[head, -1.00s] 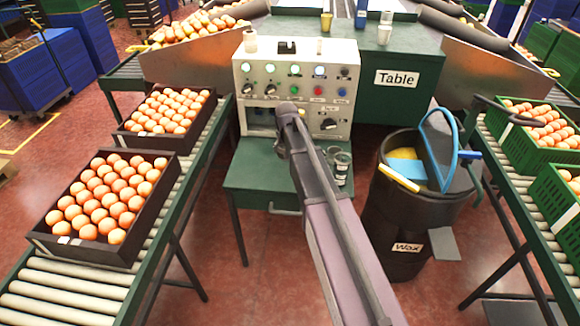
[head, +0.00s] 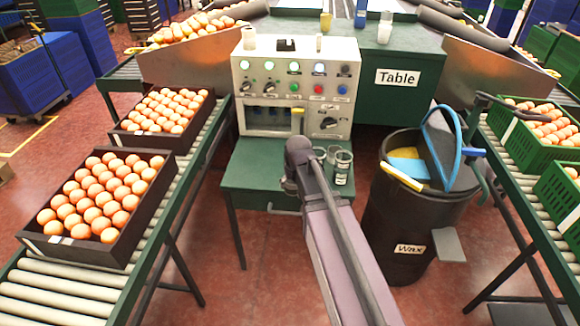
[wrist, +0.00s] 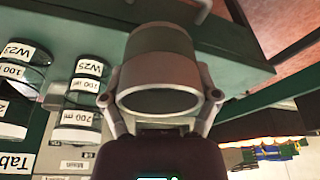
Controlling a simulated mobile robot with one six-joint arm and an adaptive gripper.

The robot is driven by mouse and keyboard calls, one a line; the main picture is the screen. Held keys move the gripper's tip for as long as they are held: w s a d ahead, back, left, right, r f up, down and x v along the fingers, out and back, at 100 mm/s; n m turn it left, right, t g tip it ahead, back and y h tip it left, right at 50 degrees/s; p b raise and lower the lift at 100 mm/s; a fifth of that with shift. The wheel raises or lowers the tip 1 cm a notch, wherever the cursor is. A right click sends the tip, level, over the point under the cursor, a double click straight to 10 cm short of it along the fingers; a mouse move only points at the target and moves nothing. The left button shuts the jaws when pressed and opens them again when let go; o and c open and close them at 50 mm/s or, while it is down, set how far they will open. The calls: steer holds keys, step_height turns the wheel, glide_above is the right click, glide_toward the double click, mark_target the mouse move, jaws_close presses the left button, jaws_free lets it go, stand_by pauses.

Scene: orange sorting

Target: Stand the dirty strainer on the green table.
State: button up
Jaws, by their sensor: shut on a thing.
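My gripper (wrist: 160,75) is shut on a grey-green cylindrical cup with a pale rim, the strainer (wrist: 160,42); its open end faces the wrist camera and its inside looks dark. I cannot make out dirt on it. In the head view the strainer is hidden behind the end of my arm, which is over the small green stand in front of the control panel. The green table (head: 415,50), with a "Table" sign, is behind and right of the panel. In the wrist view a green surface (wrist: 75,20) lies beyond the strainer.
Several labelled jars (head: 342,168) stand on the small green stand (head: 255,165), right of my arm. Cups stand on the green table and panel (head: 262,75). A black wax bin (head: 400,220) is at right. Conveyors with orange crates (head: 95,205) run on both sides.

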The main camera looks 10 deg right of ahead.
steer(key=shift+w, duration=0.15)
steer(key=w, duration=0.5)
steer(key=w+f+b, duration=0.1)
steer(key=w, duration=0.9)
steer(key=shift+w+d+f, duration=0.15)
steer(key=shift+w+f, duration=0.1)
steer(key=shift+w, duration=0.15)
steer(key=shift+b, duration=0.3)
steer(key=shift+f+b, duration=1.75)
steer(key=shift+f, duration=0.05)
steer(key=shift+f, duration=0.15)
steer(key=o, duration=1)
steer(key=shift+r, duration=0.25)
